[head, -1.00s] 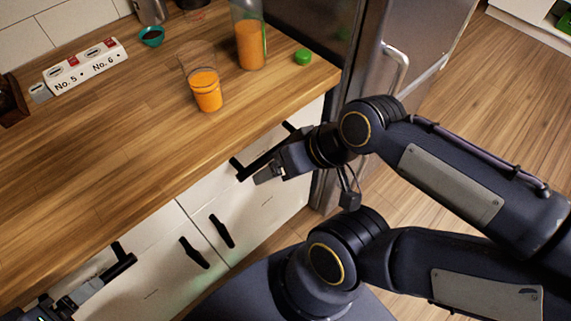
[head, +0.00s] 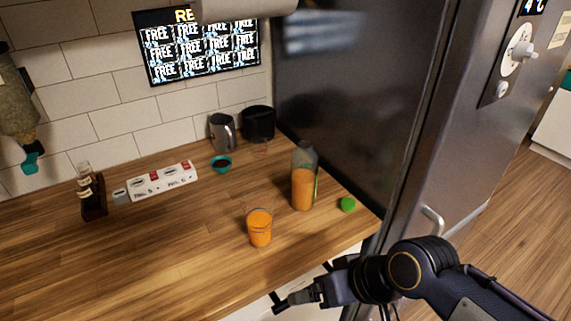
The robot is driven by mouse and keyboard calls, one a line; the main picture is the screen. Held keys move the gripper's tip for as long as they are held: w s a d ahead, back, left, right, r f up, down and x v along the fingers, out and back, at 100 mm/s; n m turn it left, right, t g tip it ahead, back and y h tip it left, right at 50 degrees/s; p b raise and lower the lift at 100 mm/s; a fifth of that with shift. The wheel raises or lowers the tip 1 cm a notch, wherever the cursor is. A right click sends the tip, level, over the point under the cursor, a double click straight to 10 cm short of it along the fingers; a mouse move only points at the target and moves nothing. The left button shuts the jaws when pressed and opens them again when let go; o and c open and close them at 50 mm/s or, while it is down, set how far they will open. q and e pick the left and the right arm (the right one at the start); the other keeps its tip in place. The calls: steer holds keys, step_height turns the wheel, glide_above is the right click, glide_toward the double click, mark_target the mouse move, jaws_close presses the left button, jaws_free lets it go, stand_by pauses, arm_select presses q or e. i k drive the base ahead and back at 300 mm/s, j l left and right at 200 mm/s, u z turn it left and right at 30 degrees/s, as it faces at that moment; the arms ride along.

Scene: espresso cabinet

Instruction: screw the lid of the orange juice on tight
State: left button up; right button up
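The orange juice bottle (head: 303,187) stands upright on the wooden counter near its right end, with orange juice inside and no lid on its neck. The green lid (head: 348,204) lies on the counter to the right of the bottle, apart from it. My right gripper (head: 292,298) is at the front of the counter, below its edge, near a dark drawer handle. It is apart from bottle and lid. Its fingers are small and dark, so I cannot tell whether they are open. My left gripper is out of view.
A glass of orange juice (head: 260,228) stands left of the bottle, near the front edge. The steel fridge (head: 410,130) borders the counter's right side.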

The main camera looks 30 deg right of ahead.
mark_target(305, 164)
steer(key=k+l+z, duration=0.1)
steer(key=z, duration=1.25)
